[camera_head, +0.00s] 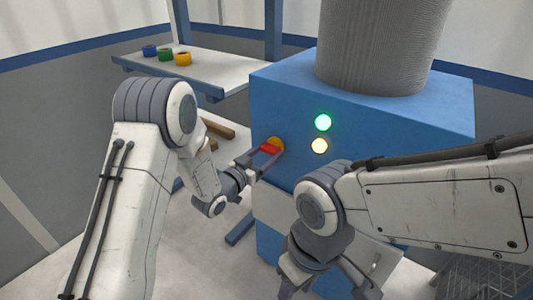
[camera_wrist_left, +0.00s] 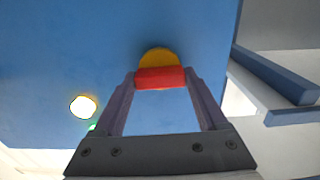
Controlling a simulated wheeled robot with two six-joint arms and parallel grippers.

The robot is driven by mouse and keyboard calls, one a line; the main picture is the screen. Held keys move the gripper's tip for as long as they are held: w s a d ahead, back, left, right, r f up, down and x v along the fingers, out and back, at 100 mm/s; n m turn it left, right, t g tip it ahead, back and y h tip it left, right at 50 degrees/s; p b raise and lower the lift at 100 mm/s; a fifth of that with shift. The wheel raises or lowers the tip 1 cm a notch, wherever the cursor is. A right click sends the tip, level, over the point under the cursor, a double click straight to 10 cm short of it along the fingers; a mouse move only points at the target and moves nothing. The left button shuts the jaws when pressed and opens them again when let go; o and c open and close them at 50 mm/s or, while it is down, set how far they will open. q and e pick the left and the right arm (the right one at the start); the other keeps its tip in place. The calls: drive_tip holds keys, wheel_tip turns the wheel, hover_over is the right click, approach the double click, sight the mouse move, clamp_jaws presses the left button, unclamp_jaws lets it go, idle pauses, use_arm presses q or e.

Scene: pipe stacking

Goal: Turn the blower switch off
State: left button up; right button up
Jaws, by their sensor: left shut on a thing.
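The blower switch has a red handle (camera_head: 268,148) on a round yellow base (camera_head: 277,143), on the front of the blue blower box (camera_head: 385,120). My left gripper (camera_head: 262,155) is at the switch, its two fingers shut on the red handle. In the left wrist view, the red handle (camera_wrist_left: 160,77) lies crosswise between the fingertips of the left gripper (camera_wrist_left: 160,85), with the yellow base (camera_wrist_left: 158,57) behind it. My right gripper (camera_head: 325,285) hangs low at the bottom of the head view, apart from the box; its fingers look spread, with nothing seen between them.
A green lit lamp (camera_head: 323,122) and a pale yellow lit lamp (camera_head: 320,146) sit right of the switch. A grey ribbed duct (camera_head: 385,45) rises from the box. A shelf (camera_head: 225,72) at the back left holds blue, green and orange rings (camera_head: 183,59).

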use_arm(q)
drive_tip(key=shift+n, duration=0.3)
drive_tip(key=n+p, duration=0.1)
drive_tip(key=n, duration=0.2)
drive_tip(key=shift+n, duration=0.4)
drive_tip(key=n+p, duration=0.1)
drive_tip(key=n, duration=0.3)
drive_tip(key=shift+n, duration=0.3)
drive_tip(key=n+p, duration=0.1)
drive_tip(key=n, duration=0.3)
drive_tip(key=shift+p, duration=0.3)
drive_tip(key=n+p, duration=0.1)
drive_tip(key=n, duration=0.3)
drive_tip(key=shift+n, duration=0.3)
